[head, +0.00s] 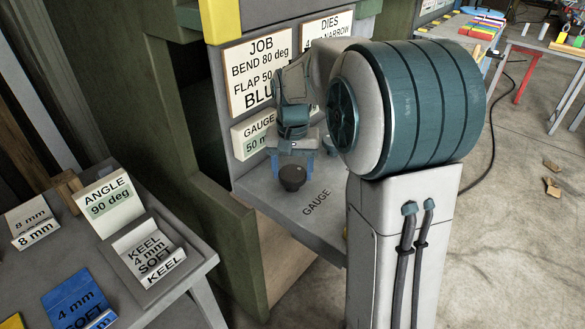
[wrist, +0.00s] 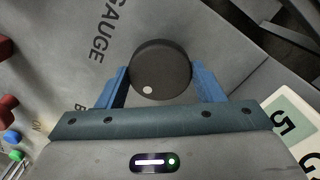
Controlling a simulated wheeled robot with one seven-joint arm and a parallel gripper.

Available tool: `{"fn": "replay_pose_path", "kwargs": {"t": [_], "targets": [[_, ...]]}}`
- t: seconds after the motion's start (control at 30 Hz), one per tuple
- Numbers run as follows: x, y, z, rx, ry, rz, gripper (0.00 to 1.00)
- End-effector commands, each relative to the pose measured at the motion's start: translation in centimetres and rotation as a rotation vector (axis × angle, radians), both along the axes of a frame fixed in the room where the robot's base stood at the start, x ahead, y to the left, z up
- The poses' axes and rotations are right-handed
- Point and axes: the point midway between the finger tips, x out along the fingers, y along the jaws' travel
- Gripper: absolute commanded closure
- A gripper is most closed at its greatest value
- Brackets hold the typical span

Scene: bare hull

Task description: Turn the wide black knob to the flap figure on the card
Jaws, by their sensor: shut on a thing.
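The wide black knob (wrist: 160,68) sits on the grey panel between my gripper's two blue fingers, with a white dot near its lower left rim in the wrist view. It also shows in the head view (head: 292,178). My gripper (wrist: 160,85) is shut on the knob's sides. The job card (head: 258,75) reads BEND 80 deg, FLAP 50 and BLU; my arm hides the rest of its lower lines. The gauge readout (head: 254,136) begins with 50 and is partly covered by my arm; the wrist view shows only a 5 on it.
A dies card (head: 326,29) hangs right of the job card, partly hidden. Red, blue and green buttons (wrist: 12,137) lie at the wrist view's left edge. A side table at left holds an angle sign (head: 108,202) and a keel tray (head: 150,255). The floor at right is mostly clear.

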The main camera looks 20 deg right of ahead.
Motion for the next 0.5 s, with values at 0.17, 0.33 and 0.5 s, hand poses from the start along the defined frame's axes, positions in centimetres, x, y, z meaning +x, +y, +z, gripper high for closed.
{"fn": "replay_pose_path", "kwargs": {"t": [0.17,0.33,0.5], "targets": [[0.10,-0.04,0.16,-0.001,-0.005,0.000,0.17],[0.06,-0.01,0.10,0.000,-0.003,0.001,0.17],[0.09,-0.01,0.91,0.000,-0.004,0.001,0.17]]}}
